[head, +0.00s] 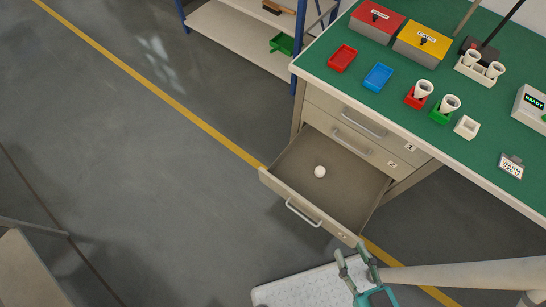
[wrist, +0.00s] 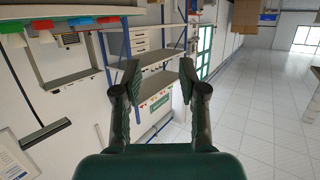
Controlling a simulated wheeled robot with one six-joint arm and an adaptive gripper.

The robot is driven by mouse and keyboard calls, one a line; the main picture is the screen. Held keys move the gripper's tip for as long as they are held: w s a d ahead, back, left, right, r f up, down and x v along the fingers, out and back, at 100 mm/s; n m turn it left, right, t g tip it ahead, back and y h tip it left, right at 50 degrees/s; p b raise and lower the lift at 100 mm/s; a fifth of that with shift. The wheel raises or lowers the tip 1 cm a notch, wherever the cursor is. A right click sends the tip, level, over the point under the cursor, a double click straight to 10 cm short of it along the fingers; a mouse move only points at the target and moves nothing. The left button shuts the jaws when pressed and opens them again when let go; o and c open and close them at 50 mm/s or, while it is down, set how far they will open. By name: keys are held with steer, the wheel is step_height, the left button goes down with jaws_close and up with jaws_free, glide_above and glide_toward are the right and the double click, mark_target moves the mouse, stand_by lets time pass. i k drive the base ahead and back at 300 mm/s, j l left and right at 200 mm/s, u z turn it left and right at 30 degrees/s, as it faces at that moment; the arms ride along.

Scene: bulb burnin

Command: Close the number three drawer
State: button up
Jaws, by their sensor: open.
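The open lowest drawer (head: 268,179) is pulled well out from under the bench, below the drawers marked 1 and 2. Its own front label is too small to read. It has a pale handle (head: 303,214) on its front, and a white round object (head: 320,171) lies inside. My gripper (head: 357,263) is open and empty, just in front of the drawer's right front corner and apart from the handle. In the wrist view my gripper (wrist: 157,82) has its fingers spread with nothing between them; the drawer does not show there.
The upper drawers (head: 350,125) look shut. The green bench top (head: 455,145) holds red and yellow boxes, small trays and white bulbs in holders. A shelf (head: 235,40) stands at the back. The grey floor left of the drawer is clear.

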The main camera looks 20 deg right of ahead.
mark_target(342, 201)
steer(key=k+l+u, duration=0.1)
steer(key=k+l, duration=0.15)
steer(key=k, duration=0.25)
steer(key=k+l+u, duration=0.1)
steer(key=k, duration=0.45)
steer(key=l, duration=0.05)
